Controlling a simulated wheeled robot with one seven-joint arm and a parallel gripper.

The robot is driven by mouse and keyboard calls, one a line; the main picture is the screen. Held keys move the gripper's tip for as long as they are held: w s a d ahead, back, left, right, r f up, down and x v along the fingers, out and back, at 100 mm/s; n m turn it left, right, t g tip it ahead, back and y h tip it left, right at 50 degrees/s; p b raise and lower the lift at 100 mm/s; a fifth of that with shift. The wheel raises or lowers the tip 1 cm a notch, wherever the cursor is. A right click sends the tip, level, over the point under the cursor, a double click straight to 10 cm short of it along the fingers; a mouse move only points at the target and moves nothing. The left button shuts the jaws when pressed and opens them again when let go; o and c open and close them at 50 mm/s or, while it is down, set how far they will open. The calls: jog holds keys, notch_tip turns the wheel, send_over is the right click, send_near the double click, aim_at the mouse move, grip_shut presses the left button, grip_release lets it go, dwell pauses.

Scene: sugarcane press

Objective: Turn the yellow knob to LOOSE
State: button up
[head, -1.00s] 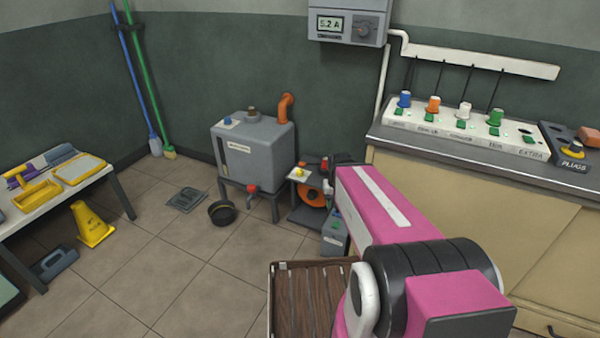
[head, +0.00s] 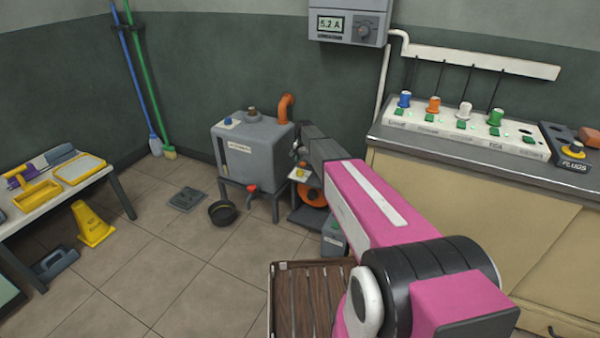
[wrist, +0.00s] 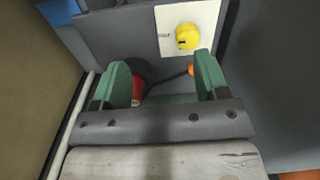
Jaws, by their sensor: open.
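The yellow knob (wrist: 187,36) is round, with a dark mark on its face. It sits on a white plate (wrist: 205,22) on a grey panel, at the top of the wrist view. My gripper (wrist: 163,80) is open, with its two green fingers apart and nothing held between them. In the wrist view the knob shows beyond the fingertips, nearer the right finger, and apart from both. In the head view the white plate (head: 298,175) is small beside the grey tank, and my arm partly covers that area. The knob's setting and any lettering are too small to read.
A red part (wrist: 137,88) and an orange part (wrist: 191,70) show near the fingers. A grey tank (head: 252,150) with an orange pipe stands left of the plate. A counter (head: 480,150) with coloured knobs is at the right. The tiled floor at left centre is mostly free.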

send_over(300, 170)
jog(key=shift+m, duration=0.4)
notch_tip(300, 170, down, 12)
jog(key=shift+s+r, duration=0.1)
jog(key=shift+r, duration=0.05)
jog(key=shift+c, duration=0.4)
jog(key=c, duration=0.9)
